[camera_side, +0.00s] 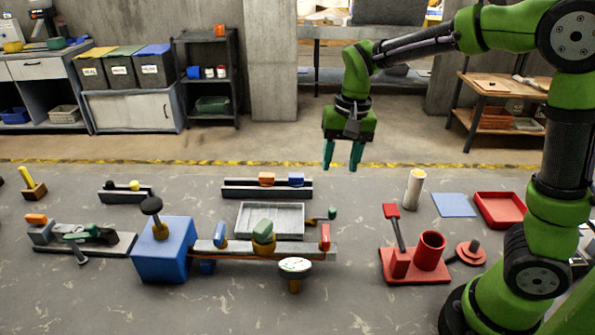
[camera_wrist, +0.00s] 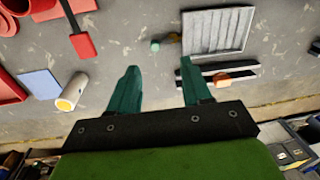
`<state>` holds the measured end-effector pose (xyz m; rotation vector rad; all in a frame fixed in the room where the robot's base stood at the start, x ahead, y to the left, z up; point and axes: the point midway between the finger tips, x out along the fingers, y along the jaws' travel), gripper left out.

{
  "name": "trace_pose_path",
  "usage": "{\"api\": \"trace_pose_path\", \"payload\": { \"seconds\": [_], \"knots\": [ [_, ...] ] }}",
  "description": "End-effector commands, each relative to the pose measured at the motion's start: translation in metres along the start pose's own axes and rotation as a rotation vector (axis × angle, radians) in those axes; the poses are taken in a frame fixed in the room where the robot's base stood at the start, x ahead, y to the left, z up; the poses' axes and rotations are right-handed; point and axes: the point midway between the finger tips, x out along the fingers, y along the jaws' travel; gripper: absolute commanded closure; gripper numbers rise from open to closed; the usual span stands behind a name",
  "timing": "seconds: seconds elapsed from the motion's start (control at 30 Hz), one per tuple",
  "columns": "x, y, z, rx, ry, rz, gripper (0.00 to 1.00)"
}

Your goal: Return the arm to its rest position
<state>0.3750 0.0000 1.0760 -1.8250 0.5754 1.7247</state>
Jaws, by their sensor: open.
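My gripper (camera_side: 342,155) hangs from my green arm above the far part of the work surface, fingers pointing down. The two teal fingers are apart with nothing between them. They also show open and empty in the wrist view (camera_wrist: 157,80). Clear space separates the fingers from everything on the surface below. In the side view, the white cylinder (camera_side: 413,190) stands to the right of the gripper and the grey ribbed tray (camera_side: 270,234) lies to its lower left.
A blue block (camera_side: 164,252) with a dark knob joins a grey bar on the left. A red stand (camera_side: 413,277), a blue mat (camera_side: 453,204) and a red tray (camera_side: 519,222) lie at right. A black rack (camera_side: 235,193) is behind the ribbed tray. The surface below the gripper is clear.

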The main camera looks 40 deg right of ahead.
Motion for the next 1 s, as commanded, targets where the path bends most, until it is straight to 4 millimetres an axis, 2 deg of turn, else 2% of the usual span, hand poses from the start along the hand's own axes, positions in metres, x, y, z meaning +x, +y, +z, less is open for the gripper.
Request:
{"api": "trace_pose_path", "payload": {
  "seconds": [0.3, 0.5, 0.73, 1.0],
  "knots": [
    [-0.040, 0.028, 0.083, -0.295, 0.171, -0.275, 0.51],
    [-0.053, 0.049, 0.118, -0.378, 0.326, -0.348, 0.51],
    [-0.066, 0.059, 0.127, -0.373, 0.413, -0.374, 0.51],
    [-0.067, 0.059, 0.126, -0.370, 0.416, -0.375, 0.51]
  ]
}}
